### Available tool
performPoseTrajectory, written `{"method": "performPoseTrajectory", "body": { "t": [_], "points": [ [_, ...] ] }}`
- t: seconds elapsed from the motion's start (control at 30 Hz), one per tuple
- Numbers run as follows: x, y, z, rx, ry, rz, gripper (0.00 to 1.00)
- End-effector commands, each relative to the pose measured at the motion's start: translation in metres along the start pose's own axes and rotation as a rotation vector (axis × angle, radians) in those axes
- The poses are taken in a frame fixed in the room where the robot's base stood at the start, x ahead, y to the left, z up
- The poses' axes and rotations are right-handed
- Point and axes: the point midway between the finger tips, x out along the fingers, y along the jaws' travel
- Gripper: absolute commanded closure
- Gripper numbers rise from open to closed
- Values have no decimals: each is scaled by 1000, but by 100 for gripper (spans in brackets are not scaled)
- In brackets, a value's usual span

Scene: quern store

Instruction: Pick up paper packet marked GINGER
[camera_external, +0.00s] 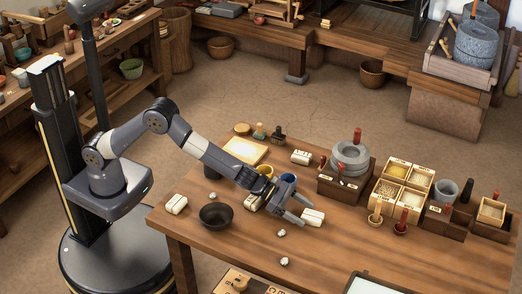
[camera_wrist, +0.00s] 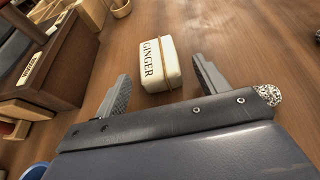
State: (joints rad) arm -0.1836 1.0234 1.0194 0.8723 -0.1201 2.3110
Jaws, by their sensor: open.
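The paper packet marked GINGER (camera_wrist: 158,60) is a cream-white block tied with string, its black lettering facing the wrist camera. It lies on the wooden table, and in the external view the packet (camera_external: 314,217) shows at my fingertips. My gripper (camera_external: 304,212) is open, low over the table. In the wrist view, the gripper's fingers (camera_wrist: 161,76) stand on either side of the packet's near part, with a gap visible at each side. I cannot tell the exact height of the fingertips above the table.
A dark bowl (camera_external: 216,216) and another white packet (camera_external: 176,204) lie to the left. A wooden block with a stone quern (camera_external: 350,158) and spice boxes (camera_external: 408,182) stand behind and right. Crumpled white balls (camera_external: 281,233) lie in front.

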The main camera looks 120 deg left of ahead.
Motion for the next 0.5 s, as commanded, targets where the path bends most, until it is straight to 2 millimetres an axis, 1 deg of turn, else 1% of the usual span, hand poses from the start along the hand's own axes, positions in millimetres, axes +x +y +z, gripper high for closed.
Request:
{"method": "performPoseTrajectory", "body": {
  "t": [0.1, 0.2, 0.5],
  "points": [
    [10, 0, 2, 1, 1, 0, 31],
    [15, 0, 1, 1, 0, 0, 31],
    [18, 0, -1, 0, 0, 0, 31]
  ]
}}
